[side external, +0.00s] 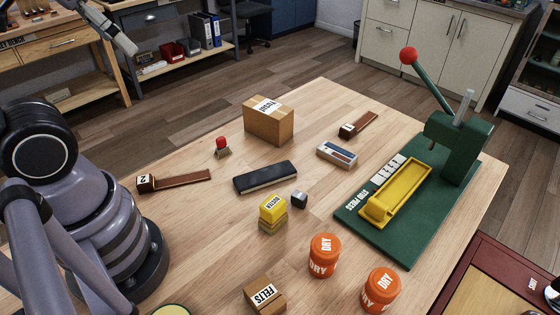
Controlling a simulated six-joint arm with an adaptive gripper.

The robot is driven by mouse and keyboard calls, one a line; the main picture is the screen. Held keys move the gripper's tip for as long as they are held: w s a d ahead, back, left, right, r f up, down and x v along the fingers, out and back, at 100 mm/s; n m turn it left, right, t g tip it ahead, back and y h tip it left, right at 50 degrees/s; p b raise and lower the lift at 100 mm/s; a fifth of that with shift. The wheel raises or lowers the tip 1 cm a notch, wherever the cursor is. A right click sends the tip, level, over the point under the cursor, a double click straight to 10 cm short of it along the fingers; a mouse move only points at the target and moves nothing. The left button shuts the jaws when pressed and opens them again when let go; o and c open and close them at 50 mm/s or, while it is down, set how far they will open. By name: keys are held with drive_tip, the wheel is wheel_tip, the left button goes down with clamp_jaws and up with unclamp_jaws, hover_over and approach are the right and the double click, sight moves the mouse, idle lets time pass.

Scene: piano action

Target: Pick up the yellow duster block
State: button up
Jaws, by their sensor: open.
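The yellow duster block (271,208) sits near the middle of the wooden table in the side external view. It has a bright yellow upper part with a dark-lettered label on its face and a duller tan lower part. It stands upright, with nothing on top of it. I cannot make out my gripper in this view; part of my arm fills the left edge, apart from the block.
Orange DRY tubs (324,256) and a FELTS box (265,294) stand in front. A green press (411,226) is at right.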

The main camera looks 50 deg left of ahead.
drive_tip(key=w+d+f+n+g+h, duration=0.1)
drive_tip(key=w+f+n+g+h, duration=0.8)
drive_tip(key=w+f, duration=0.6)
drive_tip(key=n+t+h, duration=0.5)
drive_tip(key=n+h, duration=0.4)
drive_tip(key=n, duration=0.1)
approach(266, 201)
drive_tip(key=a, duration=0.1)
drive_tip(key=w+a, duration=0.1)
drive_tip(key=shift+a+f, duration=0.25)
drive_tip(key=shift+d+f, duration=0.2)
drive_tip(key=shift+d, duration=0.1)
drive_tip(key=d, duration=0.7)
drive_tip(key=shift+w+d, duration=0.3)
drive_tip(key=shift+d, duration=2.8)
drive_tip(key=c, duration=1.3)
